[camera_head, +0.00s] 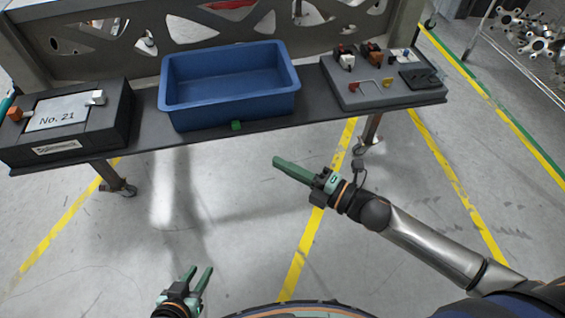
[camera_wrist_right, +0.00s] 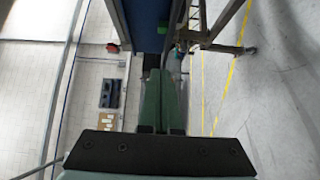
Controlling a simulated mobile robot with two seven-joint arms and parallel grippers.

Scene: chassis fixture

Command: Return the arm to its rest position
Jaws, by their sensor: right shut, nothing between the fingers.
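My right gripper (camera_head: 279,164) reaches in from the right, over open floor in front of the shelf. Its green fingers are shut together and hold nothing, and they also show in the right wrist view (camera_wrist_right: 163,85). My left gripper (camera_head: 205,270) is low in the head view, left of the middle. Its two green fingers are spread apart with nothing between them. Both grippers are apart from the shelf and its contents.
The dark shelf (camera_head: 146,134) carries a black box with a "No. 21" plate (camera_head: 57,113), an empty blue bin (camera_head: 230,111) and a grey fixture block (camera_head: 375,98) with small parts. A small green piece (camera_head: 236,125) is at the shelf's front edge. The floor before it is clear.

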